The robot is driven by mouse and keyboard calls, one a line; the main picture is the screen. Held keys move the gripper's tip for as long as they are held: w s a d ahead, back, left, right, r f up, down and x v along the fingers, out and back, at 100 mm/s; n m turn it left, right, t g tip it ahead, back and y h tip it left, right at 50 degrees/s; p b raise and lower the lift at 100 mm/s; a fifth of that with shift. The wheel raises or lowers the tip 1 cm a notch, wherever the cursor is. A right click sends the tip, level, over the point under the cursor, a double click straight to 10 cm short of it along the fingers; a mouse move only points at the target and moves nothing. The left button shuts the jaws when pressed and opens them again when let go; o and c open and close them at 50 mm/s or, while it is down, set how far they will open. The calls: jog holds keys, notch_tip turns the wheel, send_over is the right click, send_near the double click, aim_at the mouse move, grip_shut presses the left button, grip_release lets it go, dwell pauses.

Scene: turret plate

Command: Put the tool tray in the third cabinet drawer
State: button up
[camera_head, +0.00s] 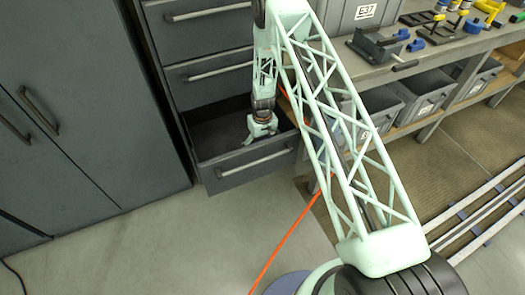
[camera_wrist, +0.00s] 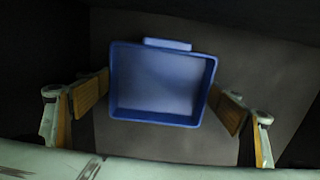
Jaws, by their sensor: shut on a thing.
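The blue tool tray (camera_wrist: 160,82) is an empty, open-topped rectangular box with a tab on its far side, seen in the wrist view. My gripper (camera_wrist: 159,104) has one pad at each side of the tray and is shut on it. In the head view my gripper (camera_head: 262,130) points down inside the open cabinet drawer (camera_head: 252,158), behind its front panel. The tray is hidden in that view. The drawer floor shows grey beneath the tray; I cannot tell whether the tray touches it.
Closed drawers with bar handles (camera_head: 220,70) sit above the open one. Tall dark cabinet doors (camera_head: 75,110) stand at the left. A workbench (camera_head: 440,50) with clamps and grey bins (camera_head: 425,95) is at the right. An orange cable (camera_head: 290,235) runs across the floor.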

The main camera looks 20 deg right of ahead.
jog(key=shift+f, duration=0.1)
dwell(0.3)
jog(key=o, duration=0.9)
notch_tip(320, 180, up, 12)
jog(key=p, duration=0.2)
dwell(0.4)
dwell(0.5)
